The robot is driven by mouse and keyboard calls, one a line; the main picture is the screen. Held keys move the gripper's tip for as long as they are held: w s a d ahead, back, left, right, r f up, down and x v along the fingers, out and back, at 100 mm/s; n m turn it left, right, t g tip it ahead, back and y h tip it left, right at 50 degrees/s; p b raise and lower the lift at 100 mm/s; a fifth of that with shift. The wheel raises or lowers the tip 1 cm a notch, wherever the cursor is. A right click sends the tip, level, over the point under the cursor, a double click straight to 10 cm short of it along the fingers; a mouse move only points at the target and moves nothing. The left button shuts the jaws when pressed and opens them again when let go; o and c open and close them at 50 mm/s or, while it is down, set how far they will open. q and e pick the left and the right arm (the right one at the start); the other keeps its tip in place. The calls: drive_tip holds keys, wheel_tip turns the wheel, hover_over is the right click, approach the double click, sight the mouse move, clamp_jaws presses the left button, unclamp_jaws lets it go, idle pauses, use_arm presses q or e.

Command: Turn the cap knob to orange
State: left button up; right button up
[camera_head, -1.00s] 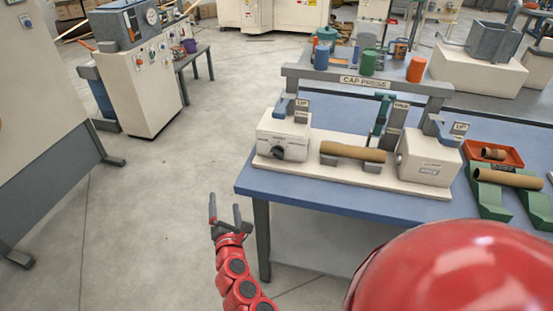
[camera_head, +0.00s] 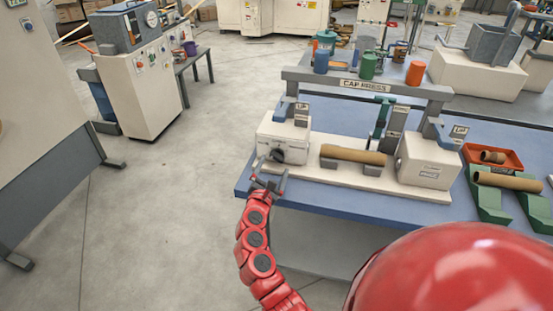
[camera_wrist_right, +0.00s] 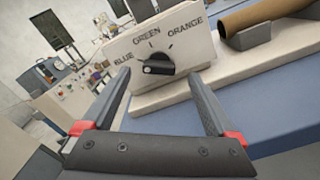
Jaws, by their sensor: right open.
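The cap knob (camera_head: 278,155) is a dark knob on the front of the white left block (camera_head: 284,132) of the cap press. In the right wrist view the knob (camera_wrist_right: 160,67) sits below the labels BLUE, GREEN and ORANGE. Its white mark is at its left end, on the BLUE side. My right gripper (camera_head: 269,174) is open and empty in front of the block. In the right wrist view its two fingers (camera_wrist_right: 159,76) point at the dial, one to each side of the knob, apparently short of it. My left gripper is not in view.
A brown tube (camera_head: 352,154) lies on supports beside the left block. A white right block (camera_head: 428,160) stands beyond it. A red tray (camera_head: 508,158) and green stands (camera_head: 488,200) are at the right. Colored caps stand on the shelf above. Floor left of the table is clear.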

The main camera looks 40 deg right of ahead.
sight(277, 159)
drive_tip(key=shift+x, duration=2.25)
drive_tip(key=c, duration=1.4)
drive_tip(key=shift+o, duration=0.2)
